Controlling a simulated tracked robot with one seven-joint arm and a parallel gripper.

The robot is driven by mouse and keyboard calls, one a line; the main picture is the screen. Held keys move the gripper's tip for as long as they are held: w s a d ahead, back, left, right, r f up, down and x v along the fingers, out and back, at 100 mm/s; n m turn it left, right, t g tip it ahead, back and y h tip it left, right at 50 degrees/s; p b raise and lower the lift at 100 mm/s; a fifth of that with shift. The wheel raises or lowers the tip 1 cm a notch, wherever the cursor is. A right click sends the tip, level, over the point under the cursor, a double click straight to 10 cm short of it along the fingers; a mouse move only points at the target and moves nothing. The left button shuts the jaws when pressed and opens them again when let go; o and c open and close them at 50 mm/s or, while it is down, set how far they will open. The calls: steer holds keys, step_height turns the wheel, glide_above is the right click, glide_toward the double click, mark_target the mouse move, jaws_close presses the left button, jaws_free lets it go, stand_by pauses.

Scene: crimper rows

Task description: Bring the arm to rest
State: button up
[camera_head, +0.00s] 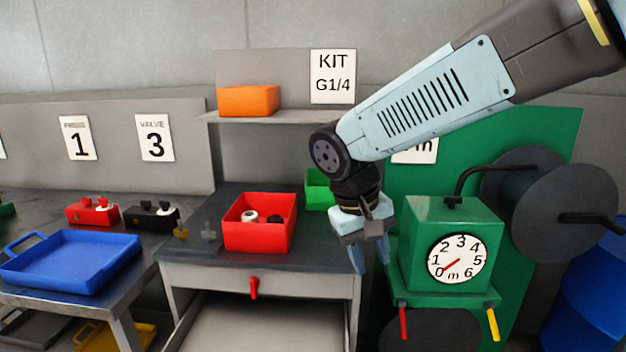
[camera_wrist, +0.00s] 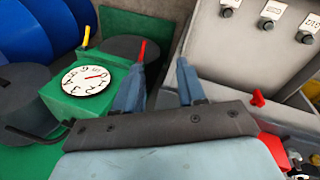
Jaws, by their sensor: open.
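My gripper (camera_head: 371,256) hangs pointing down in the head view, in front of the gap between the grey bench and the green machine with the dial. Its two fingers are apart with nothing between them. In the wrist view my gripper (camera_wrist: 158,85) also shows open and empty. My arm reaches in from the upper right and bends down at the wrist. The green machine (camera_head: 417,222) stands just right of the gripper, with a round white dial (camera_head: 458,258) on its face.
A red bin (camera_head: 259,238) with small parts stands on the grey bench (camera_head: 200,262), left of the gripper. A green bin (camera_head: 318,188) is partly hidden behind it. An orange box (camera_head: 248,101) sits on the shelf. A blue tray (camera_head: 70,262) lies at left. A dark reel (camera_head: 556,205) is at right.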

steer(key=s+d+r+m+t+y, duration=0.1)
steer(key=s+d+r+t, duration=0.1)
steer(key=d, duration=0.4)
steer(key=s+d+r+m+t+y, duration=0.1)
steer(key=s+d+r+m+t, duration=0.1)
steer(key=s+d+r, duration=0.2)
steer(key=d, duration=0.3)
steer(key=shift+d+t+y, duration=0.3)
steer(key=shift+t+y, duration=0.1)
steer(key=shift+r, duration=0.1)
